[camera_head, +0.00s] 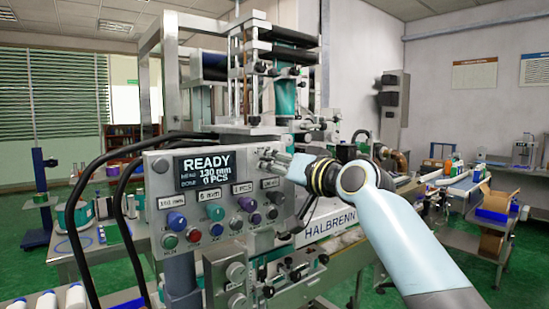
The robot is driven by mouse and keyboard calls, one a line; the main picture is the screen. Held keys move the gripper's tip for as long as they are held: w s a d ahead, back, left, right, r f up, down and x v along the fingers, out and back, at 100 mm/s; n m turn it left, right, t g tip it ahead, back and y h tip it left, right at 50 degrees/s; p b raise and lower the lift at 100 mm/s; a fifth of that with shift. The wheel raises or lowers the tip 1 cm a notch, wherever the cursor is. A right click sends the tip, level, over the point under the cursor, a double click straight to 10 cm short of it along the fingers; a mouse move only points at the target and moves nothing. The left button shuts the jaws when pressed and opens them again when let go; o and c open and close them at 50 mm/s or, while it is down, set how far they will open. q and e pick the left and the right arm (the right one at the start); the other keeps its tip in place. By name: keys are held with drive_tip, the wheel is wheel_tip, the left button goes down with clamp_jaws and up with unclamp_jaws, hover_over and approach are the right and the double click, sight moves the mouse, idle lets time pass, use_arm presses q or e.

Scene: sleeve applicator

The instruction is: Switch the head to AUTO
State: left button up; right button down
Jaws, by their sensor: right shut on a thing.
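The sleeve applicator's grey control panel (165,180) stands in front of me, with a dark display (203,169) reading READY, 130 mm and 0 PCS. My right gripper (270,157) reaches in from the right and is at the panel's upper right corner. It is shut on a small control there, mostly hidden by the fingers. I cannot read that control's position or any AUTO label. The applicator head (287,95), with dark rollers and a teal sleeve, stands above and behind the panel. My left gripper is not in view.
Coloured knobs and buttons, including a blue knob (177,222) and a red button (194,236), crowd the panel below the display. Black cables (116,205) loop past its left side. A HALBRENN-marked conveyor (328,227) runs behind my right arm. A bench with boxes (497,201) stands right.

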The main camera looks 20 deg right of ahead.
drive_tip(key=shift+m+p, duration=0.3)
drive_tip(key=shift+m, duration=0.3)
drive_tip(key=c, duration=1.1)
unclamp_jaws()
drive_tip(key=v, duration=1.2)
